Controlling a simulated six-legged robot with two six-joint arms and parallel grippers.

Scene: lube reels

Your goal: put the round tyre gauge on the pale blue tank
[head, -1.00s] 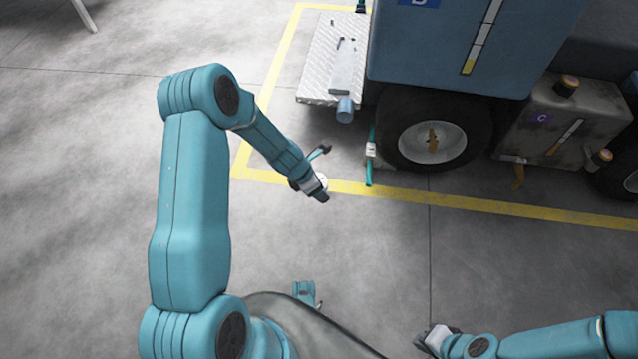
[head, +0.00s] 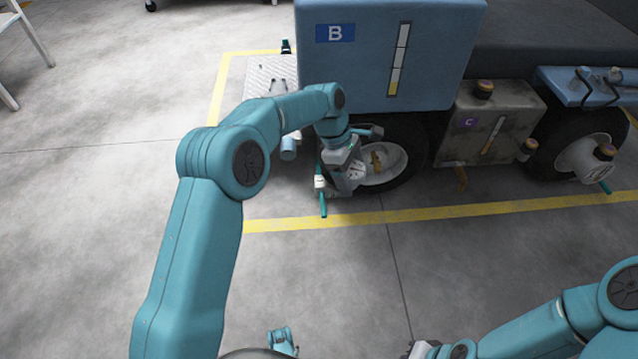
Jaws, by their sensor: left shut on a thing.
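The pale blue tank (head: 365,62) is the big box marked B at the top middle, with a level strip on its front. My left gripper (head: 350,178) is in front of the wheel below this tank, pointing down. It is shut on the round tyre gauge (head: 357,171), of which only a small pale part shows between the fingers. The gauge is apart from the tank's top. My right gripper (head: 422,349) is at the bottom edge, partly cut off, and I cannot tell its jaws.
A worn grey tank marked C (head: 490,120) stands right of the wheel (head: 395,165). A blue shelf (head: 590,88) with tools is at the far right. A tread-plate step (head: 270,75) is left of the tank. Open floor lies in front.

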